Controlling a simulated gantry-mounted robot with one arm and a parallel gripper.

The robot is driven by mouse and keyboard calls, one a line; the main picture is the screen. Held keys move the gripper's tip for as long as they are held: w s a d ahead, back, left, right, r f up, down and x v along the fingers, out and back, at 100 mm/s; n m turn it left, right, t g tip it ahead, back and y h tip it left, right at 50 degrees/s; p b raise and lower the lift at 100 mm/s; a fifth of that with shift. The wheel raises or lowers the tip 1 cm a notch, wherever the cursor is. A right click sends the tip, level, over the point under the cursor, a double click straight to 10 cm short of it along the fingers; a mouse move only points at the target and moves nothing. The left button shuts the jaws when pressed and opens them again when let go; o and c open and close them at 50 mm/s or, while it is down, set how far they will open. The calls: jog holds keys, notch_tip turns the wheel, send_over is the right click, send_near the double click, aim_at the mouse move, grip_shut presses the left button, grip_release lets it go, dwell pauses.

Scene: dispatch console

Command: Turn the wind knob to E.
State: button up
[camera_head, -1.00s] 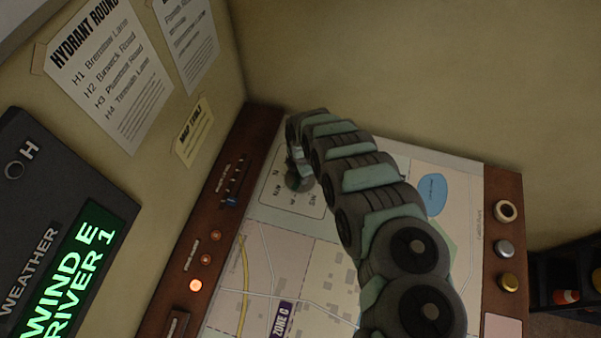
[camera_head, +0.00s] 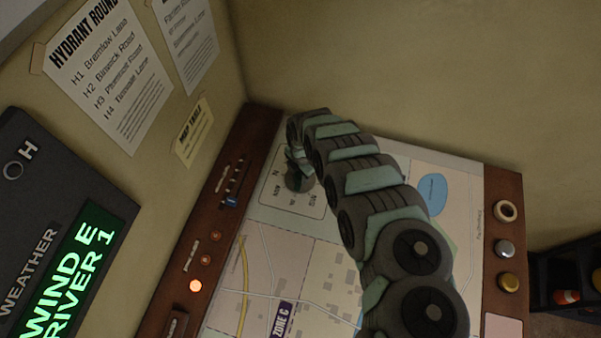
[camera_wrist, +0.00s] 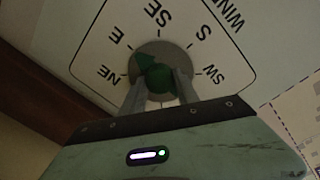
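The wind knob (camera_wrist: 159,78) is green and sits on a grey round base in a white dial plate (camera_wrist: 95,49). In the wrist view its pointed end is toward the letter E, at upper left. My gripper (camera_wrist: 160,82) is down at the knob, one finger on each side of it. The fingers are apart with the knob between them; I cannot tell whether they press on it. In the head view my gripper (camera_head: 298,168) is over the dial at the map's far left corner and partly hides it. The lit green display (camera_head: 72,270) reads WIND E, RIVER 1.
The map table (camera_head: 325,255) has a wooden edge with a slider (camera_head: 232,200) and small lamps, one lit orange (camera_head: 195,286), on the left. Several round buttons (camera_head: 504,248) are on the right edge. Paper notices (camera_head: 110,80) hang on the wall.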

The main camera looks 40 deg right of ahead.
jog(key=o, duration=0.4)
jog(key=shift+o, duration=0.2)
jog(key=shift+r, duration=0.15)
notch_tip(320, 180, up, 10)
jog(key=shift+s+r+p, duration=0.25)
jog(key=shift+p, duration=0.2)
dwell(0.5)
